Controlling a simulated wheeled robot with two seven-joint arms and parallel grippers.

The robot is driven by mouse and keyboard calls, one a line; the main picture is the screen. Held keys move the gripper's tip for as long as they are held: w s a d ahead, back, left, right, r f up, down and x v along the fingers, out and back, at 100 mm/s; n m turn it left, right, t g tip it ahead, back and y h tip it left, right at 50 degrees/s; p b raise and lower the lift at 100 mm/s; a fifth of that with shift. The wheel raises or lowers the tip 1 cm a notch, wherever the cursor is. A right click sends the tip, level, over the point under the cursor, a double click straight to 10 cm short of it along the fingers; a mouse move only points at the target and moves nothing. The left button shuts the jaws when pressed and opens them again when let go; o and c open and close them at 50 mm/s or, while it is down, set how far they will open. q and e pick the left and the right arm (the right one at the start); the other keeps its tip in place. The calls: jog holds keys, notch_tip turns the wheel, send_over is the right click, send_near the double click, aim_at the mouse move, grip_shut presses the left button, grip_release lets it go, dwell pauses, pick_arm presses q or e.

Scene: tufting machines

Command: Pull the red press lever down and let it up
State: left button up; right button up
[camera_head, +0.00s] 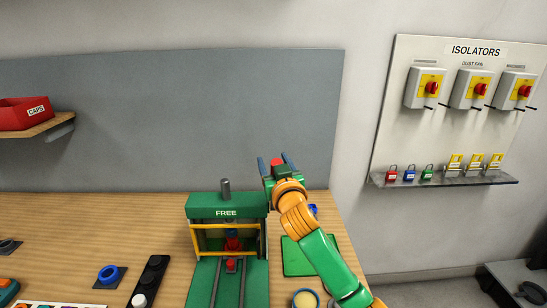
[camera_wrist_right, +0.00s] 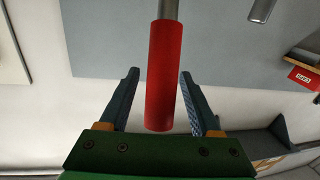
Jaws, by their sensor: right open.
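The green press (camera_head: 226,206) labelled FREE stands on the wooden bench, with a yellow guard frame across its front. The red grip of the press lever (camera_wrist_right: 162,80) hangs between the fingers of my right gripper (camera_wrist_right: 160,100), with a metal rod running up out of it. A gap shows on each side, so the fingers look apart from it. In the head view my right gripper (camera_head: 276,160) is beside and above the press's right side. It is open, and only a bit of red shows between its fingers. My left gripper is out of view.
A green mat (camera_head: 298,256) lies right of the press. A black block (camera_head: 150,282) and a blue ring (camera_head: 108,274) lie to its left. A red caps bin (camera_head: 24,114) sits on a shelf. The isolator panel (camera_head: 388,120) hangs on the right wall.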

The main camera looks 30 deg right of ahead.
jog(key=shift+w, duration=0.15)
grip_shut()
dwell(1.4)
